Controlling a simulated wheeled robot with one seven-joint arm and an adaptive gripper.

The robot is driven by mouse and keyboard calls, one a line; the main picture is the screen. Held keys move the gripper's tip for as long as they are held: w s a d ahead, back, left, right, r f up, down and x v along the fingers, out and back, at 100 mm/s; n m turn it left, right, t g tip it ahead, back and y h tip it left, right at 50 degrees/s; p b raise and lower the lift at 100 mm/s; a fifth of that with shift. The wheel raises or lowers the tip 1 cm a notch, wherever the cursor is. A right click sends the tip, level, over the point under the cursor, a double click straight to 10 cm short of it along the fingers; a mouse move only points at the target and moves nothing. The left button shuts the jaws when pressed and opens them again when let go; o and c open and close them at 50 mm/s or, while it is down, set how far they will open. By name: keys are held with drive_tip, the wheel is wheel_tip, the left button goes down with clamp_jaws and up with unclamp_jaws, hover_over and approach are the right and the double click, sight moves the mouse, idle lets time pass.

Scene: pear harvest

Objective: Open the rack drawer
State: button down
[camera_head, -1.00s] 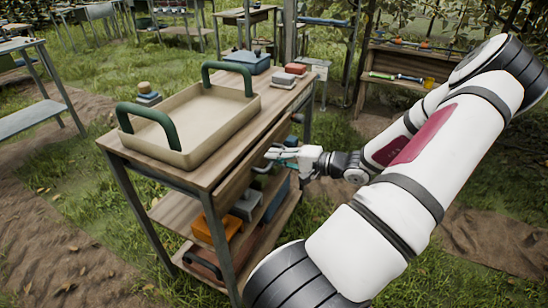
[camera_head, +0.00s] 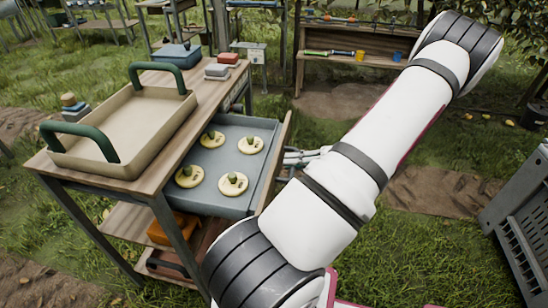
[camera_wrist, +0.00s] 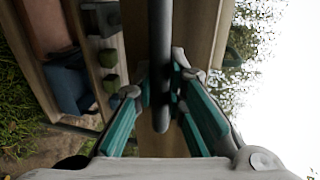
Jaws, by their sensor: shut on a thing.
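The rack (camera_head: 130,140) is a wooden-topped cart with metal legs, on the left of the head view. Its grey drawer (camera_head: 258,133) is pulled out on the right side, with several pale yellow discs with green knobs lying in it. The drawer's wooden front (camera_head: 276,165) faces my arm. My gripper (camera_head: 290,160) is at that front, partly hidden by my arm. In the wrist view, my gripper (camera_wrist: 160,105) has its teal-padded fingers shut on the dark drawer handle bar (camera_wrist: 160,60).
A beige tray (camera_head: 85,150) with green handles stands on the rack top, with a blue box (camera_head: 178,55) behind it. An orange box (camera_head: 172,230) lies on a lower shelf. A grey crate (camera_head: 520,215) stands at the right edge. Grass lies between rack and crate.

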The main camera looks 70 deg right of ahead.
drive_tip(key=shift+f+v, duration=0.15)
drive_tip(key=shift+v, duration=0.6)
drive_tip(key=shift+f+v, duration=0.15)
drive_tip(key=shift+v, duration=0.55)
drive_tip(key=shift+s, duration=0.1)
drive_tip(key=c, duration=1.6)
unclamp_jaws()
drive_tip(key=a+v, duration=0.1)
drive_tip(key=v, duration=1.1)
drive_tip(key=shift+d, duration=0.4)
